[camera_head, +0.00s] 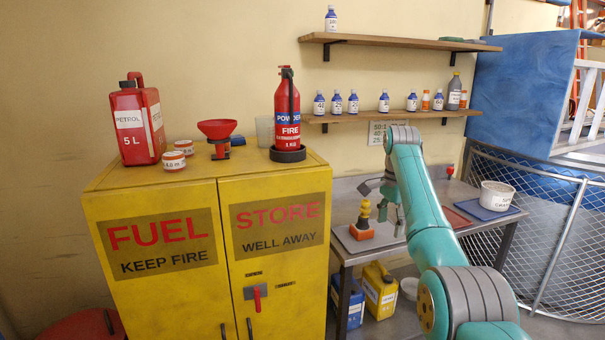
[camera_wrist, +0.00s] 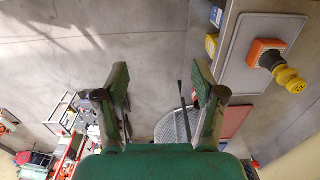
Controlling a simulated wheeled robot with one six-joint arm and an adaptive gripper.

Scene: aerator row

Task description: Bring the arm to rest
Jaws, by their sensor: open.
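My teal arm reaches over the grey metal bench (camera_head: 345,187) in the head view, bent at a high elbow. My gripper (camera_head: 390,212) hangs beyond the forearm near the bench, partly hidden by it. In the wrist view my gripper (camera_wrist: 160,80) is open, with nothing between its fingers. A yellow-topped piece on an orange block (camera_head: 361,229) stands on a grey mat, just left of my gripper in the head view. The orange block (camera_wrist: 267,53) also shows at the right of the wrist view, apart from the fingers.
A yellow fuel cabinet (camera_head: 210,235) stands left of the bench, with a petrol can (camera_head: 136,120) and fire extinguisher (camera_head: 287,110) on top. Shelves (camera_head: 395,114) with bottles hang above. A white tub (camera_head: 495,196) sits at the bench's right. A mesh barrier (camera_head: 545,235) stands further right.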

